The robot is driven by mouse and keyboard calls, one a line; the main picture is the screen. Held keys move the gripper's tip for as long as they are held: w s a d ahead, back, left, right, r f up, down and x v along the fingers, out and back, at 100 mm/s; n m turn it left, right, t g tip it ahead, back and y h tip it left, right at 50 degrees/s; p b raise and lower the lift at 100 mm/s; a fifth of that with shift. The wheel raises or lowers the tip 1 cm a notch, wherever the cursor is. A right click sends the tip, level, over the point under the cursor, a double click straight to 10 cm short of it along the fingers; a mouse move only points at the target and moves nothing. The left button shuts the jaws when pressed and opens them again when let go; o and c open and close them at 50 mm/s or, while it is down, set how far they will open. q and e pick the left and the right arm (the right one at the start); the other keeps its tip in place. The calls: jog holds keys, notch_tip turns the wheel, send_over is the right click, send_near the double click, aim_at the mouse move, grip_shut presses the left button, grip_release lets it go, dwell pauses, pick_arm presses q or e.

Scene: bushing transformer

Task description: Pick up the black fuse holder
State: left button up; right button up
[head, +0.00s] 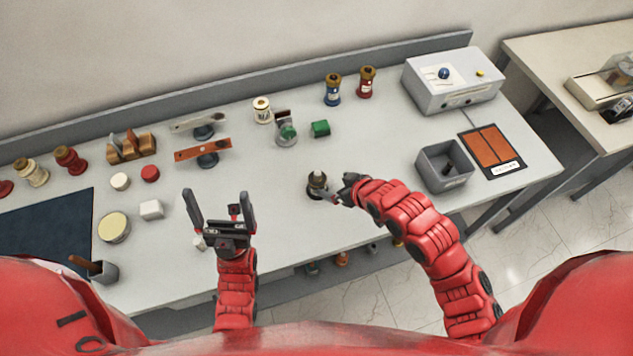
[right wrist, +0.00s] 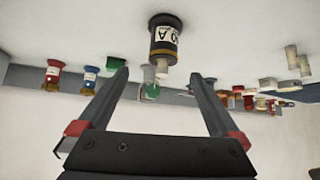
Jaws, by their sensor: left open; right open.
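The black fuse holder (head: 317,182) stands upright on the grey-white bench, near its front edge. In the right wrist view the black fuse holder (right wrist: 164,45) appears inverted, with a white label and a pale tip. My right gripper (head: 336,190) is just to its right in the head view. In the right wrist view my right gripper (right wrist: 158,76) is open, with the holder beyond the fingertips and roughly between their lines. Contact is not visible. My left gripper (head: 217,200) is open and empty over the front of the bench, well to the left.
A grey bin (head: 444,176) with a dark item inside stands to the right. A grey control box (head: 452,85) is at back right. Bench around the black holder is clear.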

aim_at(322, 180)
jog(key=b+x, duration=0.5)
jog(key=x, duration=0.4)
jog(key=shift+s+f, duration=0.1)
jog(key=shift+f, duration=0.15)
jog(key=b+x, duration=0.4)
jog(key=x, duration=0.1)
jog(key=shift+s+a+f, duration=0.15)
jog(key=shift+s+f, duration=0.05)
jog(key=shift+s, duration=0.05)
jog(key=shift+w+a+b, duration=0.1)
jog(key=shift+w+b, duration=0.1)
jog(key=shift+b, duration=0.1)
jog(key=shift+r, duration=0.1)
jog(key=shift+c, duration=0.5)
grip_shut()
